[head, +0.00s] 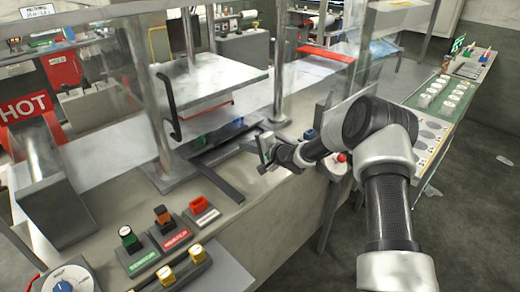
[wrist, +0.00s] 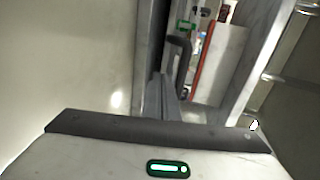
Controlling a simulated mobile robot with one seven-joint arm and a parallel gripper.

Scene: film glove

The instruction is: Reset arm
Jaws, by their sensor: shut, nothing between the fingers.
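My arm reaches in from the lower right in the head view, bent at the elbow. My gripper (head: 265,148) is at its end, small and partly hidden by my own wrist. It is shut and empty, above the front edge of the machine bench (head: 262,212). In the wrist view a pale housing with a dark edge and a green light fills the bottom. The fingertips do not show clearly there.
Clear panels (head: 318,85) and a metal post (head: 278,75) stand close behind my gripper. Control switches (head: 162,215) and a dial (head: 70,280) are at the lower left. A red HOT sign (head: 27,108) is at far left. A green side table (head: 435,110) holds several white items at right. Floor (head: 480,200) is open there.

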